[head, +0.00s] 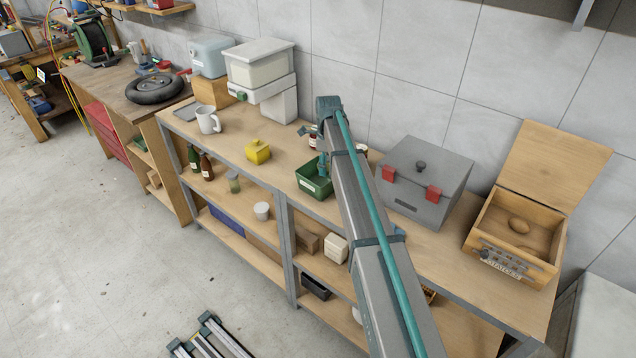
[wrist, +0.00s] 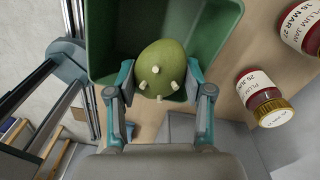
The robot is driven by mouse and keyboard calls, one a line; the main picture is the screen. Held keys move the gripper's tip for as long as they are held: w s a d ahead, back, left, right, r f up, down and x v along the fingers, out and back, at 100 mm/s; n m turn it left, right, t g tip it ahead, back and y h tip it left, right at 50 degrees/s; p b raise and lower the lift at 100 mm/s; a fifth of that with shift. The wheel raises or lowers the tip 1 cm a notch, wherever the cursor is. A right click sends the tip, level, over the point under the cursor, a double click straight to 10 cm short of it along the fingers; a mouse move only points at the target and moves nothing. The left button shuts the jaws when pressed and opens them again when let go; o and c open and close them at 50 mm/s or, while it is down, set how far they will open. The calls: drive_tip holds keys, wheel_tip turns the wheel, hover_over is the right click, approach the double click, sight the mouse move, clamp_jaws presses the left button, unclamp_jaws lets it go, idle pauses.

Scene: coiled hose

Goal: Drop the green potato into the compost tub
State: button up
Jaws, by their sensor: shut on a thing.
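The green potato (wrist: 160,62) has several pale sprouts and sits between the two fingers of my gripper (wrist: 158,82) in the wrist view. My gripper is shut on it. The green compost tub (wrist: 217,40) lies behind and below the potato, which appears over the tub's opening. In the head view the tub (head: 316,188) stands on the bench top near its front edge, with my gripper (head: 323,168) right above it. The potato cannot be made out in the head view. The gap between potato and tub floor is hard to judge.
Plum jam jars (wrist: 265,100) stand close beside the tub. A grey box with red latches (head: 424,180) and an open wooden potato box (head: 515,230), with one brown potato inside, are to the right. A yellow container (head: 258,151) and a white mug (head: 208,120) are left.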

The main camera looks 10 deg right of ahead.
drive_tip(key=o, duration=1.3)
drive_tip(key=shift+c, duration=0.2)
wheel_tip(320, 180, up, 12)
drive_tip(key=shift+w, duration=0.15)
drive_tip(key=shift+d, duration=0.1)
